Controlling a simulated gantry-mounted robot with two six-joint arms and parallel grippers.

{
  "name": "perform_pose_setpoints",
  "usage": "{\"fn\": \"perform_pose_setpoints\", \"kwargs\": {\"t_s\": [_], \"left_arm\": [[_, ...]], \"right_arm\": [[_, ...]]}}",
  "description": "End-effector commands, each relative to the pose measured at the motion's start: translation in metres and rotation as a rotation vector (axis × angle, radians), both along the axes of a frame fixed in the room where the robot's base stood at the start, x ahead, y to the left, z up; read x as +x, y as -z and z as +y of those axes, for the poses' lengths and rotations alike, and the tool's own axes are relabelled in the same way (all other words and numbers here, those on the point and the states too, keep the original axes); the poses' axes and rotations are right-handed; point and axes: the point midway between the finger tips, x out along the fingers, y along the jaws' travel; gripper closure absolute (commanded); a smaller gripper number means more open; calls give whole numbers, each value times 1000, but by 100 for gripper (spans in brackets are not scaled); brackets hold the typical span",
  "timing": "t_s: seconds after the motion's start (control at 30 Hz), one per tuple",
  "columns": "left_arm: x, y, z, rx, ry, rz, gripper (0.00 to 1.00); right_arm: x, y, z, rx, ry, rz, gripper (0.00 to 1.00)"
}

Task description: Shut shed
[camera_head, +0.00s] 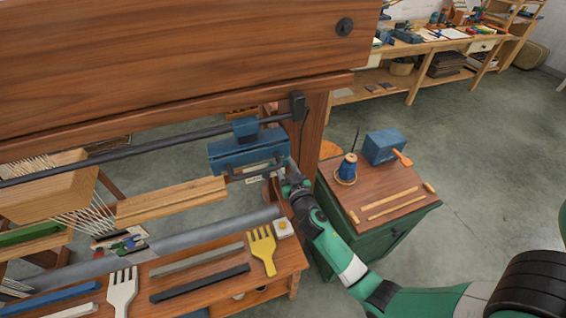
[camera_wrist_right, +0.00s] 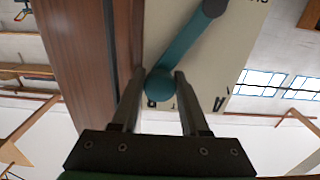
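In the right wrist view, a teal lever (camera_wrist_right: 190,45) with a round knob (camera_wrist_right: 160,85) lies across a cream plate (camera_wrist_right: 235,40) marked with letters. The knob is beside a letter that looks like B; an A stands to its right. My right gripper (camera_wrist_right: 161,78) has a finger on each side of the knob; whether they press on it is unclear. In the head view my right gripper (camera_head: 283,172) is at the loom's right end, below and beside a blue block (camera_head: 246,151). The lever is not clear there. My left gripper is out of view.
A wooden loom beam (camera_head: 170,50) fills the upper left. Warp threads (camera_head: 90,222) and a grey roller (camera_head: 200,238) lie below. A yellow fork (camera_head: 262,250) and a white fork (camera_head: 122,292) lie on the front board. A green cabinet (camera_head: 385,233) stands right of the loom.

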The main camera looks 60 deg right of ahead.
Motion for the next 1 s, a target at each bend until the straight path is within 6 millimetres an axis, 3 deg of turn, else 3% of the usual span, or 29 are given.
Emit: {"fn": "perform_pose_setpoints", "kwargs": {"t_s": [0.03, 0.13, 0.17, 1.0], "left_arm": [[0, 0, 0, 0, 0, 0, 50], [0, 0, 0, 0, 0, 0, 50], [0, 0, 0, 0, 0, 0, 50], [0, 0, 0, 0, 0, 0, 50]], "right_arm": [[0, 0, 0, 0, 0, 0, 81], [0, 0, 0, 0, 0, 0, 99], [0, 0, 0, 0, 0, 0, 100], [0, 0, 0, 0, 0, 0, 100]]}}
